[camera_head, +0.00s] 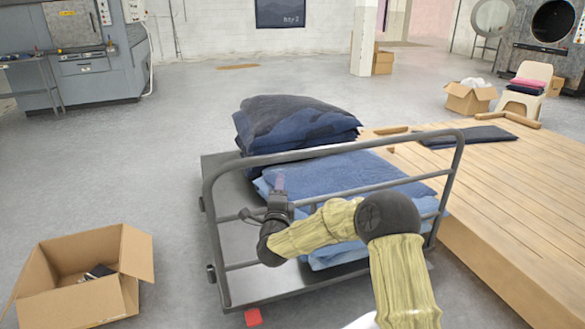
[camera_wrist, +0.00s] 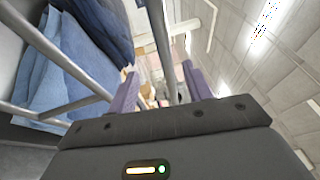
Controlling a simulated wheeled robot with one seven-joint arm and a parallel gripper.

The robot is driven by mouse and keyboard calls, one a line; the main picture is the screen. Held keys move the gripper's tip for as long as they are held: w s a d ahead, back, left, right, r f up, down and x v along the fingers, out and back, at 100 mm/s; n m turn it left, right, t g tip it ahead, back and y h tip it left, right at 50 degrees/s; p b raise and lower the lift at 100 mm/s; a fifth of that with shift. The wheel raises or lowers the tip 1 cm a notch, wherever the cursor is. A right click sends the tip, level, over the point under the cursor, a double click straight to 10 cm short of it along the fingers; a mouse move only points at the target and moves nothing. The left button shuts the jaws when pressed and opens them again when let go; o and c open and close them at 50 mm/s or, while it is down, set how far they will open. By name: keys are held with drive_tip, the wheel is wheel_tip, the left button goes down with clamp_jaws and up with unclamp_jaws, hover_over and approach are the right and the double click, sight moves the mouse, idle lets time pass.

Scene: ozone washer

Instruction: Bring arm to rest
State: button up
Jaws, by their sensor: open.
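My arm, in a yellowish sleeve with a dark elbow joint, reaches across the cart's near side in the head view. My gripper (camera_head: 279,184) points upward beside the cart's rail frame, in front of the folded blue cloth. In the wrist view, the two purple fingers of my gripper (camera_wrist: 160,84) stand apart. A grey rail (camera_wrist: 158,45) shows in the gap between them; I cannot tell whether it lies between the fingers or beyond them. I see nothing held.
The grey cart (camera_head: 228,240) carries folded light blue cloth (camera_head: 345,172) and a darker stack (camera_head: 295,122). Its rail (camera_head: 330,150) surrounds my forearm's area. A wooden platform (camera_head: 500,190) stands at right. An open cardboard box (camera_head: 75,305) is at lower left.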

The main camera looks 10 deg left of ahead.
drive_tip(key=s+d+f+n+g, duration=0.3)
drive_tip(key=s+d+n+g, duration=0.3)
drive_tip(key=s+d, duration=0.45)
drive_tip(key=s+d+f+n+g+h, duration=0.1)
drive_tip(key=s+d+f+n+g, duration=0.35)
drive_tip(key=s, duration=0.85)
drive_tip(key=s+d+f+n+g, duration=0.1)
drive_tip(key=s+d+n+g, duration=0.55)
drive_tip(key=s+d, duration=0.5)
drive_tip(key=w+p+v, duration=0.3)
drive_tip(key=p+v, duration=1.2)
drive_tip(key=p, duration=0.1)
drive_tip(key=w+r+p+v, duration=0.1)
drive_tip(key=w+p+v, duration=0.2)
drive_tip(key=p+v, duration=1.3)
drive_tip(key=shift+r+n, duration=0.25)
drive_tip(key=shift+n, duration=0.15)
drive_tip(key=shift+w, duration=0.1)
